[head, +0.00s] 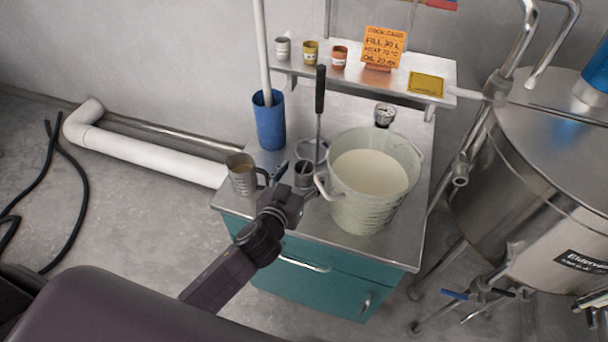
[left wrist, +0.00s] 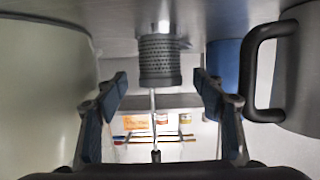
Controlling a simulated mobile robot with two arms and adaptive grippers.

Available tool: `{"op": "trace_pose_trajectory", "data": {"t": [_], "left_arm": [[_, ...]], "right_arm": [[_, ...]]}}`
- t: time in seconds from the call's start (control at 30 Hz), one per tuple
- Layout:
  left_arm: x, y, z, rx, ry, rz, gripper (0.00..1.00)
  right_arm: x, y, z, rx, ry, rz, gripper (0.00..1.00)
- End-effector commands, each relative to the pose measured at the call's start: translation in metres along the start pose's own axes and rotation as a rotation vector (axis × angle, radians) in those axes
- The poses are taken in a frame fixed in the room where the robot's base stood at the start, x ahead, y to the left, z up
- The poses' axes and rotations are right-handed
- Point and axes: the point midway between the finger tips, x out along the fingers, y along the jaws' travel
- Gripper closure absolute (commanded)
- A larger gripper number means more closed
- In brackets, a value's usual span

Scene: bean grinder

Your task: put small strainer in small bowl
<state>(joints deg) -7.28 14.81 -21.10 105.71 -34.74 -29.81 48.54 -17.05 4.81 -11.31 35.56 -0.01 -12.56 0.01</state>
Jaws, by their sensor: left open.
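The small strainer, a dark perforated cylinder (head: 304,170), stands on the steel cabinet top. In the left wrist view, which is upside down, it (left wrist: 159,60) shows centred beyond the fingers. My left gripper (head: 296,182) is open just in front of it, and its fingers (left wrist: 160,88) are apart with nothing held between them. A round grey vessel (head: 312,149), perhaps the small bowl, is just behind the strainer, partly hidden by it and by a long-handled tool (head: 320,92). My right gripper is not in view.
A large bucket (head: 352,207) of creamy liquid stands close right of the gripper. A metal jug (head: 242,181) with a dark handle stands close left. A blue container (head: 269,125) is behind the jug. A shelf (head: 346,81) with small cups and an orange card spans the back.

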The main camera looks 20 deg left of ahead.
Motion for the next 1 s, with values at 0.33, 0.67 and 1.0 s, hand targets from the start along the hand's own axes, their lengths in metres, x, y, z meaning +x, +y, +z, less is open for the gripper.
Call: {"op": "trace_pose_trajectory", "data": {"t": [0.33,0.67,1.0], "left_arm": [[0.024,0.0,0.0,0.0,0.001,0.0,0.37],[0.023,0.0,0.0,0.0,0.0,0.0,0.57],[0.023,0.0,0.0,0.0,0.001,0.0,0.88]], "right_arm": [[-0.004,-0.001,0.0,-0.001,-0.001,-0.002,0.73],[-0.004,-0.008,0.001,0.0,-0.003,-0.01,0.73],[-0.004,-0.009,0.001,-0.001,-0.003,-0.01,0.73]]}}
